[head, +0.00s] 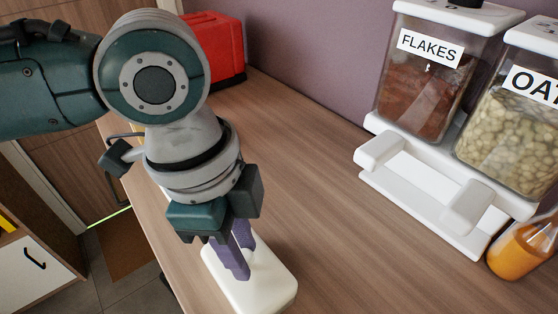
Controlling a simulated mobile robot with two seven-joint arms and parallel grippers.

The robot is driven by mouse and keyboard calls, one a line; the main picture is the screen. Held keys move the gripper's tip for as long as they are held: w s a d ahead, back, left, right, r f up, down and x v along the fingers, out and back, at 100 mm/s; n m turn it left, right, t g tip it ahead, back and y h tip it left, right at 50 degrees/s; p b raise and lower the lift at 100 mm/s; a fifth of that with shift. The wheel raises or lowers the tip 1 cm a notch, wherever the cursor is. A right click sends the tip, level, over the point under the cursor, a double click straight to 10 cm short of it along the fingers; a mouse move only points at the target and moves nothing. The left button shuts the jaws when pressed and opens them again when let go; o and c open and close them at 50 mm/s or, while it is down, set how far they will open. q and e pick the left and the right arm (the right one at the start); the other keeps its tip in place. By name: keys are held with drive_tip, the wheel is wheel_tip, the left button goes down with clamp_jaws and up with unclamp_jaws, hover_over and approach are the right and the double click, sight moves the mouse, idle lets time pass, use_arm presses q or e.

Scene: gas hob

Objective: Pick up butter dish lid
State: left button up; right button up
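A white butter dish lid (262,290) with rounded edges sits on the wooden counter at the bottom centre of the head view. My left gripper (238,262) points down at the top of the lid, with its purple fingers at the lid's middle. The fingers look close together. The gripper hides part of the lid's top, so I cannot tell whether the fingers are closed on a handle. The dish under the lid cannot be made out. My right gripper is not in view.
A white dispenser stand (420,195) with clear containers of flakes (420,95) and oats (510,140) stands at the right. An orange bottle (520,250) is beside it. A red box (222,50) stands at the back left. The counter's middle is clear; its left edge is near the lid.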

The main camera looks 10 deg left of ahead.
use_arm(q)
clamp_jaws()
idle(0.9)
